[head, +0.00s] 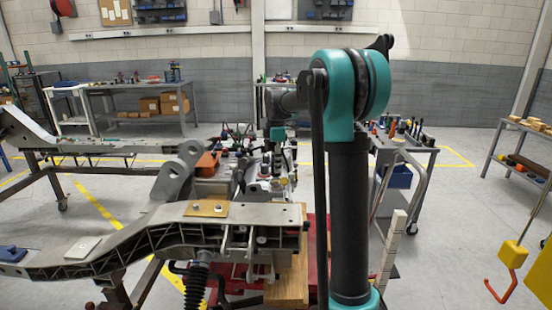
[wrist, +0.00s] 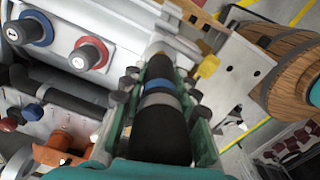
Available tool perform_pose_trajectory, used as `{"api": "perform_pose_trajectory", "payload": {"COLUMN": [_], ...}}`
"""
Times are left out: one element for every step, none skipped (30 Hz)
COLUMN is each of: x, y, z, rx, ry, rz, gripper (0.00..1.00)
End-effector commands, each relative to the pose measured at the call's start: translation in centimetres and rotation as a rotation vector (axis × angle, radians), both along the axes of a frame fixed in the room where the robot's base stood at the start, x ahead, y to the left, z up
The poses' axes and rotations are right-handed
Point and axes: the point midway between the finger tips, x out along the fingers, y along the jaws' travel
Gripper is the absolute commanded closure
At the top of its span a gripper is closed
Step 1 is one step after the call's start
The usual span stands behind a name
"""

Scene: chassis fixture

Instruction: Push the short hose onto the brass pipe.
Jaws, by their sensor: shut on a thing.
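My gripper (wrist: 166,98) shows in the wrist view with its green fingers closed on either side of a short black hose (wrist: 160,132). The hose has a blue band and a grey ring around it, and it points away from the wrist toward the machine. A dull brownish pipe end (wrist: 158,48), which looks like the brass pipe, lies in line beyond the hose's far end. I cannot tell whether the two touch or overlap. In the head view my gripper is small among the parts of the fixture, and hose and pipe cannot be made out there.
Red and blue ported knobs (wrist: 90,52) stand on the grey block left of the hose. A metal plate (wrist: 232,85) and a wooden spool-like part (wrist: 290,72) are close on the right. The chassis frame (head: 150,245) crosses the foreground; a tool cart (head: 405,150) stands right.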

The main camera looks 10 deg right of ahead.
Motion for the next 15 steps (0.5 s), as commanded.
{"api": "perform_pose_trajectory", "payload": {"x": [0.03,0.03,0.02,0.01,0.01,-0.01,-0.03,-0.04,-0.06,-0.06,-0.06,-0.06,-0.06,-0.06,-0.05], "y": [0.0,0.0,0.0,0.0,-0.02,-0.05,-0.08,-0.12,-0.15,-0.15,-0.15,-0.14,-0.14,-0.14,-0.14], "z": [-0.59,-0.92,-1.13,-1.02,-1.0,-1.0,-1.0,-0.99,-0.99,-0.99,-0.99,-0.99,-0.98,-0.98,-0.98], "rx": [0.0,0.0,0.0,0.0,0.0,0.0,0.0,0.0,0.0,0.0,0.0,0.0,0.0,0.0,0.0], "ry": [0.0,0.0,0.0,0.0,0.0,0.0,0.0,0.0,0.0,0.0,0.0,0.0,0.0,0.0,0.0], "rz": [0.0,0.0,0.0,0.0,0.0,0.0,0.0,0.0,0.0,0.0,0.0,0.0,0.0,0.0,0.0], "gripper": [1.0,1.0,1.0,1.0,1.0,1.0,1.0,1.0,1.0,1.0,1.0,1.0,1.0,1.0,1.0]}}
